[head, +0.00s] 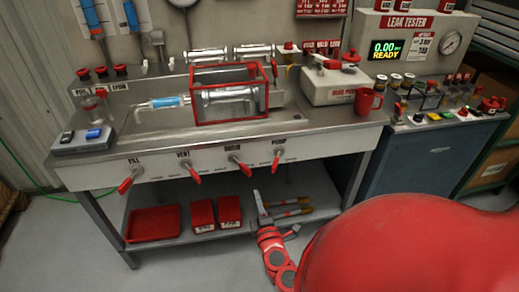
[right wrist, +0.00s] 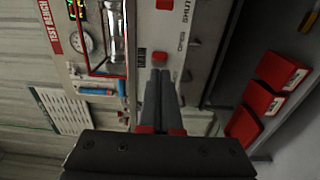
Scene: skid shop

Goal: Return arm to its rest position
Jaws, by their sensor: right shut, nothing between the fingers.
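My right arm (head: 400,245) comes in large and red from the lower right of the head view. Its gripper (head: 259,203) is in front of the bench's lower shelf, below the front panel. In the right wrist view my right gripper (right wrist: 159,78) has its two dark fingers together, with nothing between them. The fingers point toward the bench front, which appears turned sideways there. Whether they touch anything cannot be told, but no contact shows. My left gripper is in neither view.
The steel bench (head: 85,168) has red valve handles, including one marked DRAIN (head: 240,164), along its front. A red tray (head: 153,223) and red bins (head: 203,215) sit on the lower shelf. A red mug (head: 367,101) stands near the bench's right end.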

